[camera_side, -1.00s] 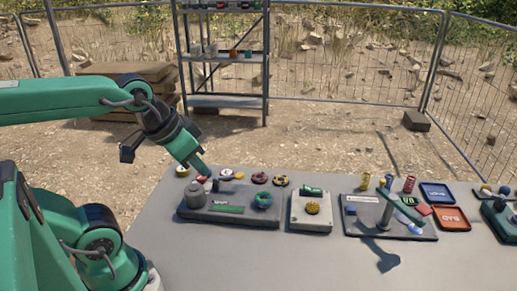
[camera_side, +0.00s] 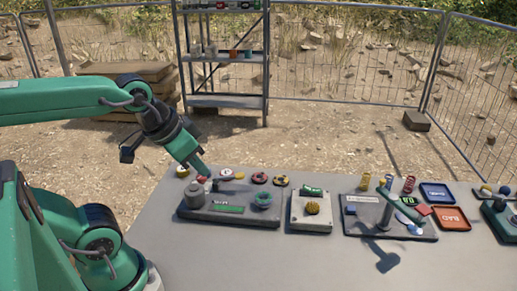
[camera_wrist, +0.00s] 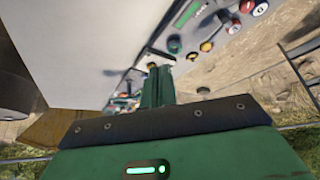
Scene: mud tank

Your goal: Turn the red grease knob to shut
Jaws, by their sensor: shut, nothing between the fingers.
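My gripper (camera_side: 204,174) points down just above the back left of a dark panel (camera_side: 228,213), close to a small red part (camera_side: 201,180) beside a grey cylinder (camera_side: 194,194). The fingers are shut and empty. In the wrist view a red round part (camera_wrist: 246,6) shows at the top right, away from the gripper (camera_wrist: 153,68). I cannot tell which red part is the grease knob, nor whether my fingertips touch anything.
A green ring-shaped knob (camera_side: 264,199) sits on the panel's right. A pale box (camera_side: 311,211) with a yellow knob (camera_side: 312,207) stands to its right. Farther right are a lever board (camera_side: 355,227) and blue (camera_side: 437,192) and orange (camera_side: 452,217) trays. The table front is clear.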

